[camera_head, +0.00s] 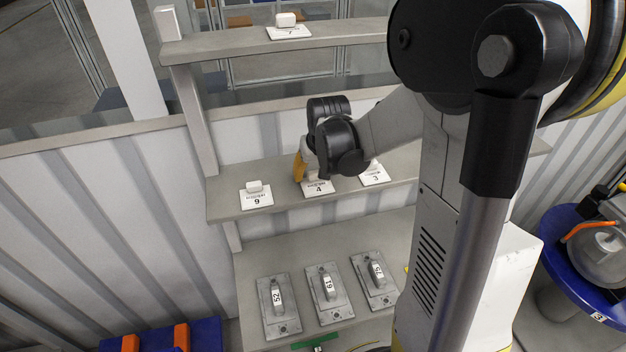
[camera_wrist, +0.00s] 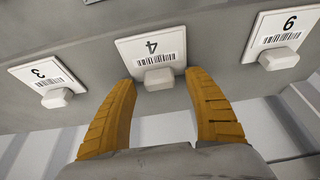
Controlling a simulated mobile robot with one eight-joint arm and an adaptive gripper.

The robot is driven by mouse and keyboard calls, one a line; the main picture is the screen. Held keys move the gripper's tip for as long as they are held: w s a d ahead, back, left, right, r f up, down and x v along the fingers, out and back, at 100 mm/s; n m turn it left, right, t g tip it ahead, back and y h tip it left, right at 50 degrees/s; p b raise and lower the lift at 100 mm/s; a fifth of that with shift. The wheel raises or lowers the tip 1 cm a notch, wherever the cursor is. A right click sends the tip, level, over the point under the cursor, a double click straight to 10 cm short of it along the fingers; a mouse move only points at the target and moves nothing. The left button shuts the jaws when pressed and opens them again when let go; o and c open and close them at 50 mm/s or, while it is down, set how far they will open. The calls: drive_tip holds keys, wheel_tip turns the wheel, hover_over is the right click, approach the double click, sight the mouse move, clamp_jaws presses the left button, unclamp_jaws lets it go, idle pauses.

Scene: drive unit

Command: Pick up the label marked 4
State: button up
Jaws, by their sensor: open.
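The label marked 4 (camera_head: 318,188) is a white card with a barcode and a small pale block-shaped handle. It lies on the middle shelf between the labels marked 9 and 3. In the wrist view the label marked 4 (camera_wrist: 150,48) is at top centre, and its handle (camera_wrist: 159,79) sits just beyond and between my fingertips. My gripper (camera_wrist: 160,82) has two orange ridged fingers, spread apart with nothing between them. In the head view my gripper (camera_head: 300,167) is at the label marked 4, and my wrist hides its handle.
The label marked 9 (camera_head: 257,200) and the label marked 3 (camera_head: 374,178) lie close on either side. A label marked 7 (camera_head: 289,32) is on the upper shelf (camera_head: 240,45). Metal plates with handles (camera_head: 328,293) lie on the lower shelf. Corrugated panels stand behind.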

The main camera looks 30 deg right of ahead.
drive_tip(key=shift+w+f, duration=0.1)
drive_tip(key=shift+f, duration=0.15)
drive_tip(key=c, duration=1.3)
drive_tip(key=shift+r, duration=0.2)
